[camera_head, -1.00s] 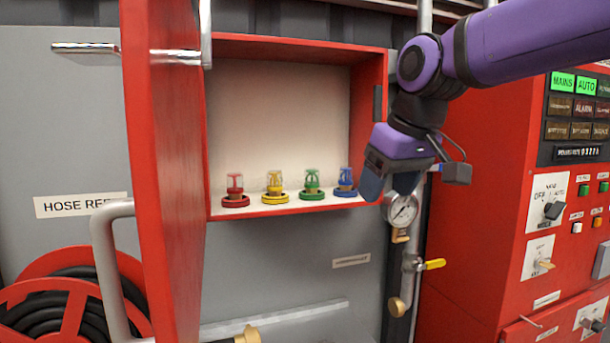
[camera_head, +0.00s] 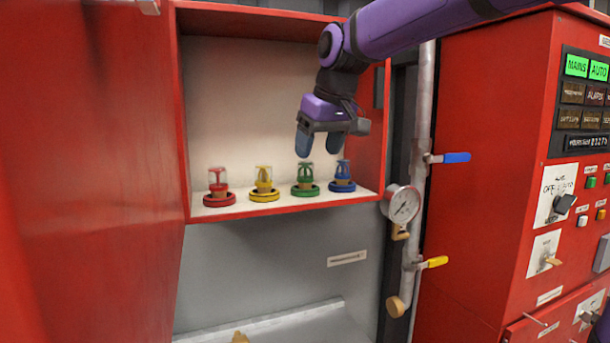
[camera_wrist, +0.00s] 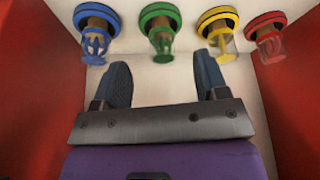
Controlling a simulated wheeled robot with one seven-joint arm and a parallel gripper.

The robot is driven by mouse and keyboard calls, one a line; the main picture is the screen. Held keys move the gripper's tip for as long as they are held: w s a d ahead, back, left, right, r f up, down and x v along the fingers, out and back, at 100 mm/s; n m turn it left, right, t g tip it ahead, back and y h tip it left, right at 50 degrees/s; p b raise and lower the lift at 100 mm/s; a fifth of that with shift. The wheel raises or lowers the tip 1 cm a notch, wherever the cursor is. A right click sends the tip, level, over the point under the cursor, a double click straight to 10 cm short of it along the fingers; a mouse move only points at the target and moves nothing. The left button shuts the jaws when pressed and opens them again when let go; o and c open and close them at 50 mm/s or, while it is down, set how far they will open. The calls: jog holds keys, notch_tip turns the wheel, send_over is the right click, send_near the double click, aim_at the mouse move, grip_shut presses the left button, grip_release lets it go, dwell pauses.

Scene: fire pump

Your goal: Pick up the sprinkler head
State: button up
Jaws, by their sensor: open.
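Several sprinkler heads stand upright in a row on the cabinet shelf: red (camera_head: 219,187), yellow (camera_head: 264,184), green (camera_head: 305,180) and blue (camera_head: 342,177). Each has a round coloured base ring. My gripper (camera_head: 318,146) is open and empty inside the red cabinet, above the green and blue heads. In the wrist view the gripper (camera_wrist: 158,84) has its two blue fingers spread, with the green head (camera_wrist: 160,30) ahead and between them. The blue head (camera_wrist: 96,35), yellow head (camera_wrist: 218,35) and red head (camera_wrist: 267,35) also show there. No finger visibly touches a head.
The cabinet's red side wall (camera_head: 371,130) stands close on the right, and its open red door (camera_head: 100,170) fills the left. A pressure gauge (camera_head: 401,204) and pipe with valve handles are right of the cabinet, beside a red control panel (camera_head: 500,150).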

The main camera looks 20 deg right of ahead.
aim_at(305, 164)
jog(key=shift+w+a+f, duration=0.1)
jog(key=shift+w+a, duration=0.1)
jog(key=shift+w, duration=0.5)
jog(key=shift+w+a, duration=0.15)
jog(key=shift+w, duration=0.5)
jog(key=x, duration=0.4)
jog(key=shift+w+f, duration=0.15)
jog(key=shift+f, duration=0.25)
jog(key=c, duration=1)
